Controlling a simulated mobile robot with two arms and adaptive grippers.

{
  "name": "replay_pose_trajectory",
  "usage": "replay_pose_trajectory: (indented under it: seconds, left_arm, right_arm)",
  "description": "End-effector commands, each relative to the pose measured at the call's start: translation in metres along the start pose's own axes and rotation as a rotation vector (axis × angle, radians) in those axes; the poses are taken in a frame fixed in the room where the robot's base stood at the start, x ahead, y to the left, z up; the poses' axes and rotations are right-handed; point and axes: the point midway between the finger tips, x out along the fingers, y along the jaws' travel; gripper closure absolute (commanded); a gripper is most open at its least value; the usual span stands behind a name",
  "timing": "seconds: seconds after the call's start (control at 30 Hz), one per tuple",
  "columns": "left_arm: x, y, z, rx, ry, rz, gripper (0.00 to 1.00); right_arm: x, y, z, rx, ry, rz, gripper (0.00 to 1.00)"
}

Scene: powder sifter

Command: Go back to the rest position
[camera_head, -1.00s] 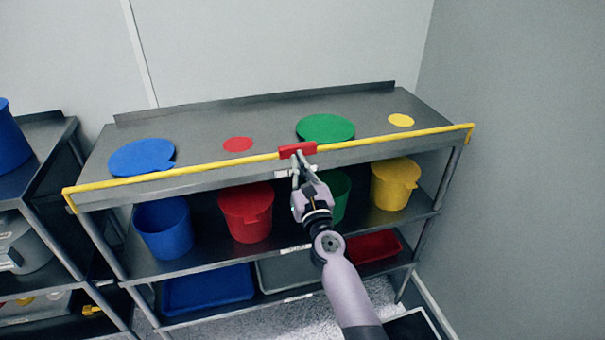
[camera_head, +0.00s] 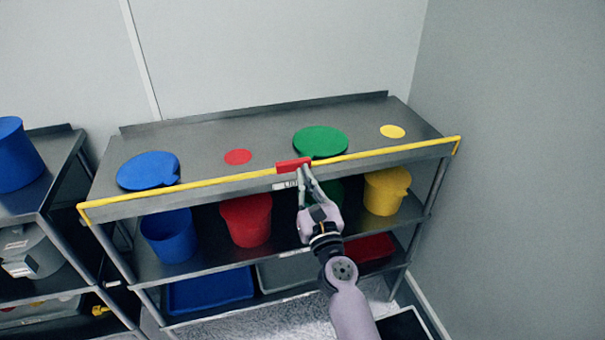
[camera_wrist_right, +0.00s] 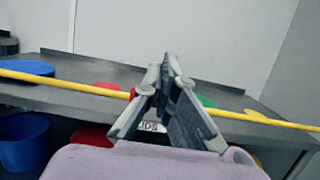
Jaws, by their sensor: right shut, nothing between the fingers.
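My right gripper (camera_head: 304,170) is in front of the shelf's front edge, its fingertips close to the red piece (camera_head: 290,165) on the yellow rail (camera_head: 385,153). Its fingers are shut with nothing between them. I cannot tell whether the tips touch the red piece. In the right wrist view, the gripper (camera_wrist_right: 170,62) points toward the shelf and hides most of the red piece. My left gripper is not in view.
The metal shelf (camera_head: 205,134) holds a blue lid (camera_head: 148,170), a red disc, a green lid (camera_head: 320,141) and a yellow disc on top. Buckets and trays stand below. Another rack is at left, a grey wall at right. Some floor is clear in front.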

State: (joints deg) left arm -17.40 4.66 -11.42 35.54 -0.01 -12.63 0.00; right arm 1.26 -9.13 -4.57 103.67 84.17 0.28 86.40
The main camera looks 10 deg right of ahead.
Motion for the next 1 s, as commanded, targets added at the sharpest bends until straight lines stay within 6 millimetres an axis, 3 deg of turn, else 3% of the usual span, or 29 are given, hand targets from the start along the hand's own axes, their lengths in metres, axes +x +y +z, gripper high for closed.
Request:
replay_pose_trajectory:
  seconds: [0.4,0.47,0.53,0.67,0.77,1.0]
  left_arm:
    - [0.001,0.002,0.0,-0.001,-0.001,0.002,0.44]
    - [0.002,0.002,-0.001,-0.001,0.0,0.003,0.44]
    - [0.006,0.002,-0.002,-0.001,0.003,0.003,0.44]
    - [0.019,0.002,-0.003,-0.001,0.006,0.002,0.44]
    - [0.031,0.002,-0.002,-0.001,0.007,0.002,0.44]
    - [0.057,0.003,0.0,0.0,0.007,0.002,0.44]
  right_arm:
    - [0.0,0.0,-0.001,-0.001,0.001,0.0,1.0]
    - [-0.001,0.001,-0.006,-0.015,0.008,0.003,1.0]
    - [-0.005,0.004,-0.024,-0.064,0.034,0.014,1.0]
    - [-0.024,0.014,-0.091,-0.275,0.133,0.071,1.0]
    - [-0.051,0.023,-0.162,-0.511,0.232,0.157,1.0]
    - [-0.146,0.037,-0.322,-1.055,0.417,0.462,1.0]
